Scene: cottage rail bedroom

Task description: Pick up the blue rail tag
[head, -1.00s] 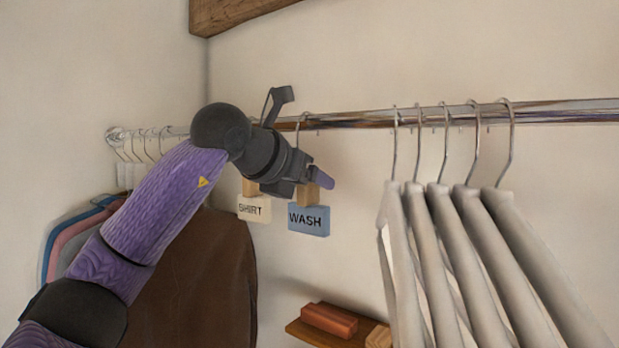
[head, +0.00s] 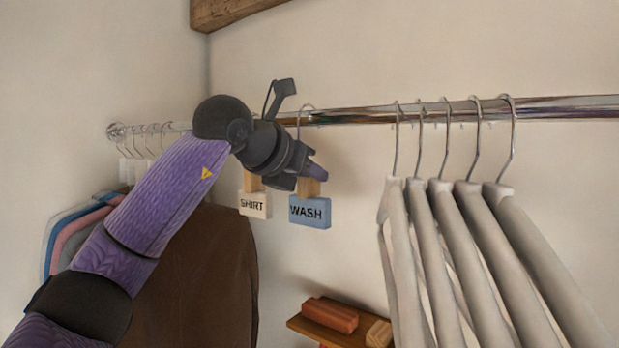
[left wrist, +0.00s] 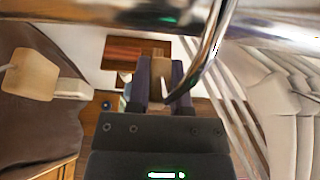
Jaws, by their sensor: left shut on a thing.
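The blue rail tag (head: 310,211), marked WASH, hangs upright below a wooden block and a wire hook at the chrome rail (head: 350,115). My left gripper (head: 312,178) is shut on the wooden block of this tag, just under the rail. In the left wrist view the two fingers (left wrist: 160,80) have the wooden block between them, and the metal hook curves up close to the camera. A cream tag (head: 254,205), marked SHIRT, hangs just to the left, apart from the blue one. My right gripper is not in view.
Several pale hangers (head: 450,230) hang on the rail to the right. A brown garment (head: 200,275) and other clothes hang at the left. A small wooden shelf (head: 350,333) with a reddish block (head: 330,315) is below. Bare wall lies between tag and hangers.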

